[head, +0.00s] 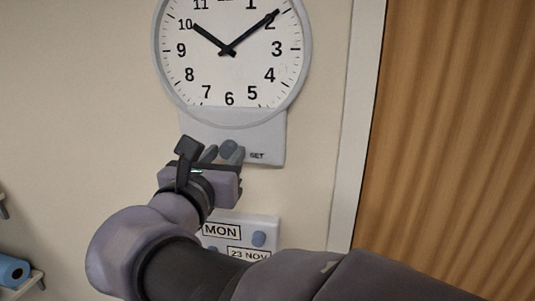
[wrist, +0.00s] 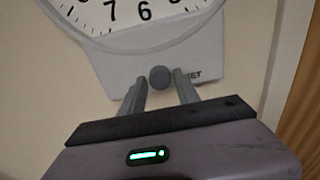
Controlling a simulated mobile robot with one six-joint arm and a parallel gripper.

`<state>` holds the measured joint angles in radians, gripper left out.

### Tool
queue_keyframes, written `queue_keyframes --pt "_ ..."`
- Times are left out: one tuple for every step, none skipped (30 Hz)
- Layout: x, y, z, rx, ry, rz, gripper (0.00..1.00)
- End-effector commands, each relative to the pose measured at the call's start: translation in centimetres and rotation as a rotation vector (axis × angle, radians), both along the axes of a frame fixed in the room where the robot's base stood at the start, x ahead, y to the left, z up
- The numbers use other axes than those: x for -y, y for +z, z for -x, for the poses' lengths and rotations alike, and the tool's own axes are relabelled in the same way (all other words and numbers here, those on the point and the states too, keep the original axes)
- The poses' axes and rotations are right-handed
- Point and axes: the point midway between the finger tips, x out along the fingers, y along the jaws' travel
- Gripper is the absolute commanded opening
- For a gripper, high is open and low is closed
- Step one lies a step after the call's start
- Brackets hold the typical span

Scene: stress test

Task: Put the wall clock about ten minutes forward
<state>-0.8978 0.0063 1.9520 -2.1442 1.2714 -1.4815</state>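The wall clock (head: 215,75) hangs on the wall, its top cut off in the head view; its lower rim shows in the wrist view (wrist: 140,42). The short hand points near 10 and the long hand close to 2. Below the face is a light grey panel (head: 270,130) marked SET with a round grey knob (head: 229,148). In the wrist view the knob (wrist: 160,77) appears between my fingers with a gap on each side. My gripper (head: 222,156) is open; whether its tips reach around the knob or stop short of it I cannot tell.
A calendar plate (head: 262,224) reading MON and 23 NOV, with a blue-grey button, is on the wall below, partly behind my arm. A white frame (head: 355,110) and a wooden door (head: 460,130) stand at right. A blue roll (head: 13,270) lies on a shelf at lower left.

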Motion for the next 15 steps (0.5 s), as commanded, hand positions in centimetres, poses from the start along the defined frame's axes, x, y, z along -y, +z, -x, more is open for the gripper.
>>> queue_keyframes --pt "0.00 0.00 0.01 0.000 0.000 0.000 0.26" --pt "0.00 0.00 0.01 0.000 0.000 0.000 0.20" --pt "0.00 0.00 0.01 0.000 0.000 0.000 0.12" --pt "0.00 0.01 0.02 0.000 0.000 0.000 0.06" --pt "0.00 0.01 0.02 0.000 0.000 0.000 0.00" --pt "0.00 0.01 0.02 0.000 0.000 0.000 0.00" --pt "0.00 0.01 0.02 0.000 0.000 0.000 0.00" --pt "0.00 0.01 0.02 0.000 0.000 0.000 0.00" --pt "0.00 0.00 0.02 0.000 0.000 -0.001 0.00" --pt "0.01 -0.01 0.02 0.000 0.000 -0.003 0.00" --pt "0.00 -0.03 0.02 0.001 0.000 -0.006 0.00" --pt "0.00 -0.07 0.02 0.003 0.000 -0.013 0.00" --pt "0.00 -0.10 0.03 0.004 0.000 -0.019 0.00" --pt "0.00 -0.14 0.03 0.005 0.000 -0.027 0.00" --pt "0.00 -0.21 0.03 0.006 0.000 -0.038 0.00"
